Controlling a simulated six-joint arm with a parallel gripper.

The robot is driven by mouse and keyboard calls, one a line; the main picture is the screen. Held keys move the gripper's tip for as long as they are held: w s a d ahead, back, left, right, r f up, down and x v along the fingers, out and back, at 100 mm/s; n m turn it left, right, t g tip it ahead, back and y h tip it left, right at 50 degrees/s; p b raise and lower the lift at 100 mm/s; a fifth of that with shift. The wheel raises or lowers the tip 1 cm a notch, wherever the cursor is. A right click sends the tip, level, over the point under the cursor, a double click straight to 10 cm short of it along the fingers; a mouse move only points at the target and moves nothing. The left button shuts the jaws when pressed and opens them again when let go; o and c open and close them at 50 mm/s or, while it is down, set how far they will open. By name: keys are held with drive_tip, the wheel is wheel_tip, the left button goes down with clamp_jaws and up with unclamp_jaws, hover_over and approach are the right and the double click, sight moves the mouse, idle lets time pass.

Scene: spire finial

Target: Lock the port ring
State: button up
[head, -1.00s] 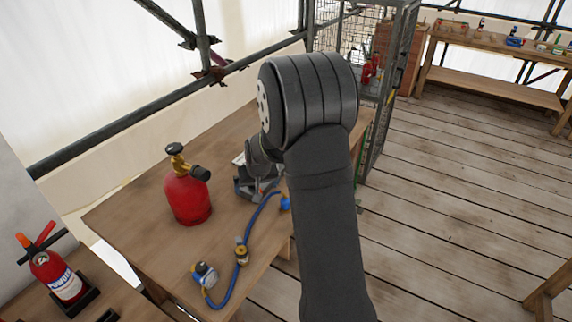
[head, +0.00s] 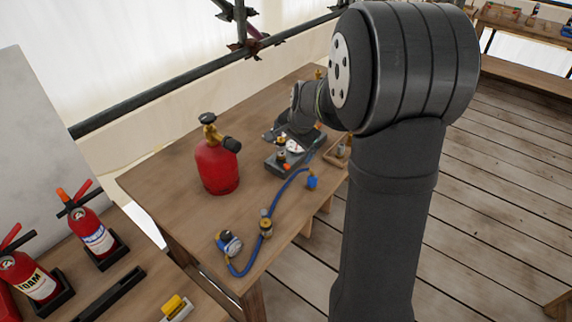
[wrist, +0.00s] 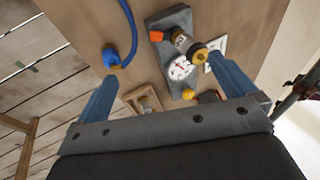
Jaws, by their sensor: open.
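A grey block (wrist: 165,60) with a white dial gauge (wrist: 179,68) and an orange-red part (wrist: 180,39) is on the wooden bench. It also shows in the head view (head: 280,166), partly behind my arm. A fitting with a brass ring end (wrist: 200,52) lies across the block; whether this is the port ring I cannot tell. My gripper (wrist: 165,68) is open, its two blue fingers spread on either side of the block in the picture. The right finger appears close to the brass end; contact is unclear. Nothing shows between the fingers as gripped.
A blue hose (head: 287,190) with brass fittings lies on the bench; its end (wrist: 112,58) is left of the block in the wrist view. A red cylinder (head: 216,168) stands nearby. Extinguishers (head: 92,236) stand at lower left. A wooden piece (wrist: 142,98) is beside the block.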

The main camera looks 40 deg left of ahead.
drive_tip(key=x, duration=0.3)
drive_tip(key=shift+w+a+f, duration=0.1)
drive_tip(key=shift+a+f, duration=0.05)
drive_tip(key=shift+f, duration=0.2)
drive_tip(key=shift+r, duration=0.1)
drive_tip(key=v, duration=1)
idle(0.6)
drive_tip(key=w+d+g+h, duration=0.2)
drive_tip(key=w+d+h, duration=0.1)
drive_tip(key=w+h, duration=0.15)
drive_tip(key=shift+y, duration=0.25)
wheel_tip(320, 180, down, 11)
drive_tip(key=shift+r, duration=0.15)
idle(0.6)
